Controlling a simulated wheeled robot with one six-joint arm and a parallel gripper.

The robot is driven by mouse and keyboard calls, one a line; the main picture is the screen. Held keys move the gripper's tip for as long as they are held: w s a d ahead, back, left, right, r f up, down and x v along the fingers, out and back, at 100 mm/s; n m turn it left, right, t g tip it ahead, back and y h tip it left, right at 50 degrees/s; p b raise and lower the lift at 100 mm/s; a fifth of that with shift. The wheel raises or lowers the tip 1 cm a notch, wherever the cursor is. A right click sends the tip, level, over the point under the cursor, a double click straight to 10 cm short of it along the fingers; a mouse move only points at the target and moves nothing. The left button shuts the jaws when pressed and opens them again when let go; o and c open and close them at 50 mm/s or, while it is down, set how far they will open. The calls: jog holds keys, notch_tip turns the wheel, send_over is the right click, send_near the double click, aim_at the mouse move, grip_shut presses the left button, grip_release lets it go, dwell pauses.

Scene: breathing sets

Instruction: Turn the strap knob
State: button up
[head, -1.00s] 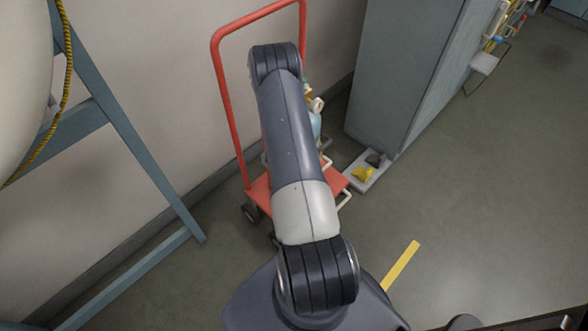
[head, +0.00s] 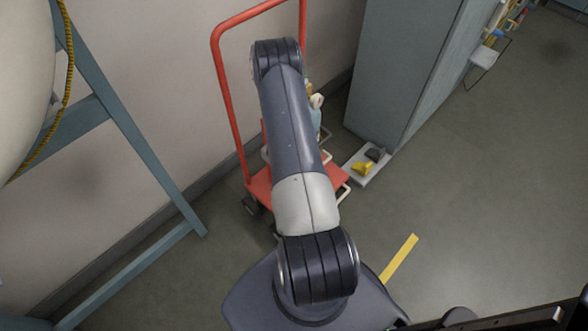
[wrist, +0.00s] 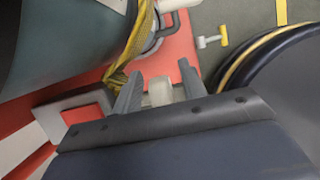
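In the wrist view a teal cylinder (wrist: 65,40) lies at upper left with a yellow strap (wrist: 138,35) around it. A pale, blocky piece (wrist: 160,92) shows between my fingers, below the strap's end; it looks like the strap knob, but I cannot be sure. My gripper (wrist: 160,70) is open, with one finger on each side of this piece and narrow gaps visible. Whether a finger touches it cannot be told. In the head view my arm hides the gripper and most of the red cart (head: 222,85).
A grey cabinet (head: 400,70) stands right of the cart, with a pale tray (head: 379,174) holding yellow and dark items at its foot. A blue frame (head: 130,130) stands at left. The floor at right is open.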

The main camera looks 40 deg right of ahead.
jog(key=p+v, duration=0.2)
jog(key=v, duration=0.9)
jog(key=shift+f, duration=0.1)
